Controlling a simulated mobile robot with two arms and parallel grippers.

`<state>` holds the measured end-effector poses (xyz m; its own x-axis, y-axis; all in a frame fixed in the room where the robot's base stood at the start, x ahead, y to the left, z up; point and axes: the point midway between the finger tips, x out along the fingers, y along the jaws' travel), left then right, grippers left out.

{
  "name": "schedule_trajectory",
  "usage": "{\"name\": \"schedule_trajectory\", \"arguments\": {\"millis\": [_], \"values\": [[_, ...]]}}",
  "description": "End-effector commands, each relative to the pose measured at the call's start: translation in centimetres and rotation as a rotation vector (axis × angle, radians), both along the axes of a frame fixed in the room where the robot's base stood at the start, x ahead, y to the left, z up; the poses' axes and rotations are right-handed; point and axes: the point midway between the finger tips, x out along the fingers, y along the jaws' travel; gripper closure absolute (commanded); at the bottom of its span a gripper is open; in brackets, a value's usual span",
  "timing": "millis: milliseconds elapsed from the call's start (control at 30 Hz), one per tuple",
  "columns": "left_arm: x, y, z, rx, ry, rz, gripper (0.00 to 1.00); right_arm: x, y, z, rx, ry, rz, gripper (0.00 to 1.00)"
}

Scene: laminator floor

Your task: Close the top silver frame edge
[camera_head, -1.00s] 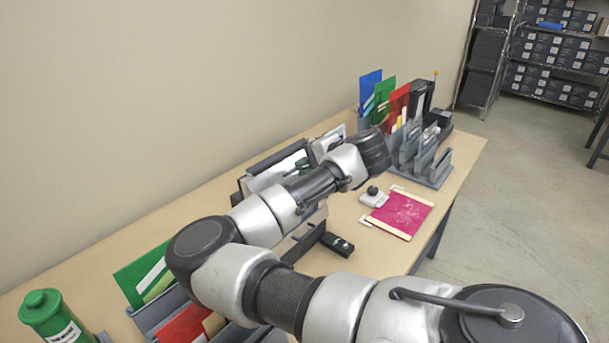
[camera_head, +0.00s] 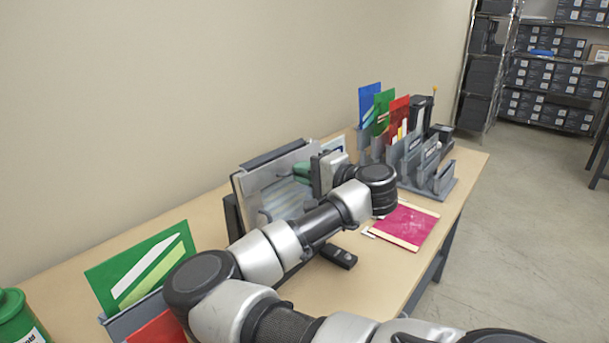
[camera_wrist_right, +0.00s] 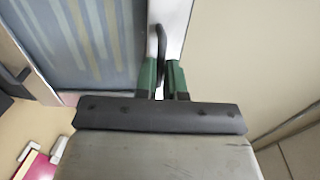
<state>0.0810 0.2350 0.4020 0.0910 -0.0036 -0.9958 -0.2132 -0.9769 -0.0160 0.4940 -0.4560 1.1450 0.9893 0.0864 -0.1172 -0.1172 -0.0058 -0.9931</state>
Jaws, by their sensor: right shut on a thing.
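A silver-edged frame with a striped grey-blue panel (camera_head: 285,200) stands tilted on the table, partly hidden by my right arm. In the right wrist view, its silver edge (camera_wrist_right: 174,22) runs beside the panel (camera_wrist_right: 85,40). My right gripper (camera_head: 302,172) is at the right side of the frame in the head view. Its green fingertips (camera_wrist_right: 162,80) are shut on a thin black curved handle (camera_wrist_right: 160,42) at the silver edge. The gripper's body hides part of the frame. My left gripper is not in view.
A pink sheet (camera_head: 405,223) and a small black device (camera_head: 339,257) lie on the table (camera_head: 300,295). Grey organisers (camera_head: 432,170) with coloured folders stand behind at right. A green folder (camera_head: 145,265) and green bottle (camera_head: 15,318) are at left.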

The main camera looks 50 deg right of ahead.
Motion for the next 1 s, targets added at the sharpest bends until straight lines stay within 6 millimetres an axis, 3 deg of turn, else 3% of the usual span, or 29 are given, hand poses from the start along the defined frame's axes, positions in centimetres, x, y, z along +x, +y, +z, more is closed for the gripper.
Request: {"name": "schedule_trajectory", "arguments": {"millis": [200,233,367,667,900,1000], "values": [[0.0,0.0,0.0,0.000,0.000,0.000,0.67,0.0,0.0,0.2,-0.002,-0.004,-0.001,1.00],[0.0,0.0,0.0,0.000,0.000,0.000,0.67,0.0,0.0,0.2,-0.002,-0.004,-0.001,0.86],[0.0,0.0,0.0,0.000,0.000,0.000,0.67,0.0,0.0,0.2,-0.002,-0.003,-0.001,0.66],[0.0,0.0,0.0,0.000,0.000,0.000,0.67,-0.1,0.0,0.1,-0.001,-0.001,-0.001,0.65],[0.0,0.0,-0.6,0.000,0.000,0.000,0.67,-3.0,-0.4,0.3,-0.004,0.001,-0.007,0.65],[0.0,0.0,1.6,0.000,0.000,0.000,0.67,-3.2,-0.6,0.8,-0.005,0.008,-0.014,0.65]]}}
